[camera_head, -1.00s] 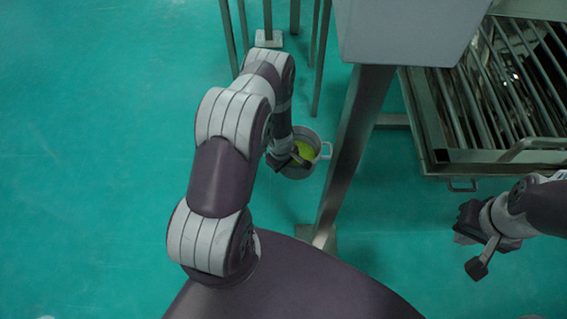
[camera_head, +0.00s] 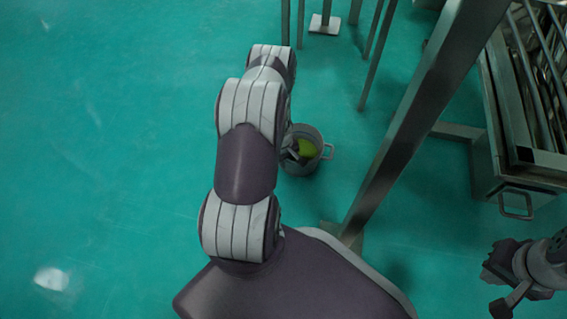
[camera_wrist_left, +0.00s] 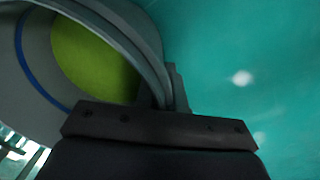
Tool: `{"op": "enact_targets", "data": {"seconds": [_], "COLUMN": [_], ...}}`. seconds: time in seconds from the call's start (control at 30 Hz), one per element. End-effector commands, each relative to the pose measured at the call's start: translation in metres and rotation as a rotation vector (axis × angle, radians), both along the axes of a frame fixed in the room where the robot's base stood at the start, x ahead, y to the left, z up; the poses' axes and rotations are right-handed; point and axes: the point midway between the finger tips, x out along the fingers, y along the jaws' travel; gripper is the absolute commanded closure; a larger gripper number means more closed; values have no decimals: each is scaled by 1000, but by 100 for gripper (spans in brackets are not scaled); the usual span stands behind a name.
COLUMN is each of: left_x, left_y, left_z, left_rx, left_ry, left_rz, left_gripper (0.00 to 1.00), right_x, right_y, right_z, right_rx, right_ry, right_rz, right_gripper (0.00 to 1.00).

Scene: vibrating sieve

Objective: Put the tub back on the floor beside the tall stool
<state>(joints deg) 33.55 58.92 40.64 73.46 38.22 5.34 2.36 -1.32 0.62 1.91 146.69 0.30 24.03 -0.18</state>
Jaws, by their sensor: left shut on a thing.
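The tub (camera_head: 318,167) is a grey round pot with a side handle and a yellow-green inside. In the head view it is right of my left forearm. My left gripper (camera_head: 291,151) is shut on the tub's rim, partly hidden by my arm. In the left wrist view the tub's wall (camera_wrist_left: 135,38) fills the upper left, against the dark gripper (camera_wrist_left: 165,115). Thin metal legs (camera_head: 375,55), possibly the tall stool's, stand beyond the tub; their top is out of view. My right gripper (camera_head: 500,283) is at the lower right, away from the tub; its jaw opening is unclear.
A thick slanted metal post (camera_head: 415,120) stands right of the tub, with its foot near my base. A metal frame with bars and a handle (camera_head: 516,205) is at the right. A foot plate (camera_head: 324,24) lies among the thin legs. The green floor at the left is clear.

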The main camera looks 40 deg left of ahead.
Motion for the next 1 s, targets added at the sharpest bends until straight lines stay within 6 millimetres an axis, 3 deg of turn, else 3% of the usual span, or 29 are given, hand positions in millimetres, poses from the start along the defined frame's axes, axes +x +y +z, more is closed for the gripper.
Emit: {"op": "enact_targets", "data": {"seconds": [0.17, 0.27, 0.3, 0.57, 0.67, 1.0], "left_x": [0, 0, 0, 0, 0, -7], "left_y": [0, 0, 0, 0, 0, 2], "left_z": [-2, -2, -2, 0, 16, 104], "left_rx": [0, -1, -1, -1, 0, 0], "left_ry": [0, 1, 1, 0, -1, 0], "left_rz": [0, 0, 0, 0, 0, 1], "left_gripper": [100, 70, 67, 67, 67, 67], "right_x": [0, 0, 0, 0, 0, 0], "right_y": [0, 0, 0, 0, 0, 0], "right_z": [-2, -1, -1, 1, 12, 69], "right_rx": [0, 0, 0, 0, 0, 0], "right_ry": [-1, 0, 0, 0, 0, -1], "right_rz": [0, 0, 0, 0, 0, 0], "right_gripper": [100, 100, 100, 100, 100, 100]}}
